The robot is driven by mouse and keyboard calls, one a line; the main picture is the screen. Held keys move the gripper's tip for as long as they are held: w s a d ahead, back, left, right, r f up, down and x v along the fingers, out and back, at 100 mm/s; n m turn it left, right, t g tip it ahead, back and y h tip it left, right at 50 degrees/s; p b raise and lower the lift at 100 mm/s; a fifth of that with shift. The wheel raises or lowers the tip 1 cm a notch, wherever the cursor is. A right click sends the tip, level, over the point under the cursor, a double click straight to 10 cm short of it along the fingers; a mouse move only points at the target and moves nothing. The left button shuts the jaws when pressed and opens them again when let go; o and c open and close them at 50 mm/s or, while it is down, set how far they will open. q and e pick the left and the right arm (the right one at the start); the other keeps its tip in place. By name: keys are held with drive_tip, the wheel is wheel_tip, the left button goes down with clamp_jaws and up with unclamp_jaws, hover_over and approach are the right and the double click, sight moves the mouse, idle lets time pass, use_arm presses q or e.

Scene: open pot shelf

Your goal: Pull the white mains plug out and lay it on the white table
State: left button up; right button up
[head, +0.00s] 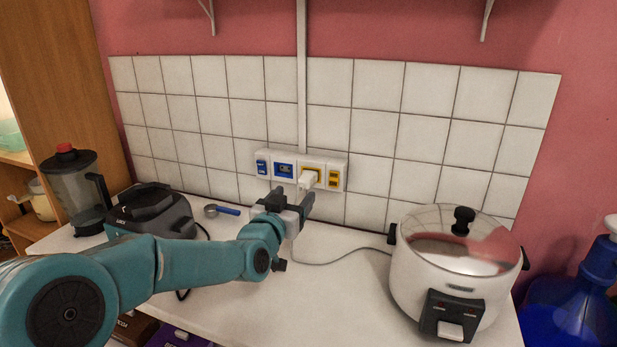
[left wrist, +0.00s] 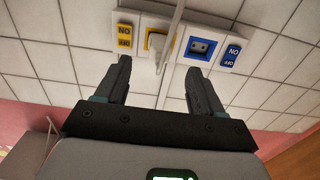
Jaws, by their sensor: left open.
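The white mains plug (head: 309,179) sits in the yellow-framed socket of the white wall panel (head: 338,162). In the left wrist view, which is turned upside down, the plug (left wrist: 157,42) shows beyond the gap between the fingers. My left gripper (head: 291,201) is just below and in front of the panel, slightly left of the plug. Its fingers (left wrist: 158,68) are apart with nothing held between them. A pale cord hangs from the plug. The white table (head: 330,300) lies below, with bare surface in front of the wall. My right gripper is not in view.
A rice cooker (head: 455,265) stands at the table's right. Its grey cord (head: 345,258) crosses the table. A blender jug (head: 75,190), a black appliance (head: 150,212) and a blue-handled tool (head: 222,210) are at the left. The middle of the table is mostly clear.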

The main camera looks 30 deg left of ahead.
sight(300, 187)
use_arm(q)
drive_tip(key=shift+s+d+r, duration=0.1)
drive_tip(key=shift+w+r+p, duration=0.1)
drive_tip(key=shift+w+p, duration=0.4)
drive_tip(key=p+x, duration=0.2)
drive_tip(key=x, duration=0.1)
drive_tip(key=shift+w+a, duration=0.25)
drive_tip(key=shift+w, duration=0.1)
drive_tip(key=x, duration=0.3)
drive_tip(key=shift+w+a, duration=0.2)
drive_tip(key=shift+w, duration=0.35)
drive_tip(key=shift+f, duration=0.2)
drive_tip(key=shift+b, duration=0.35)
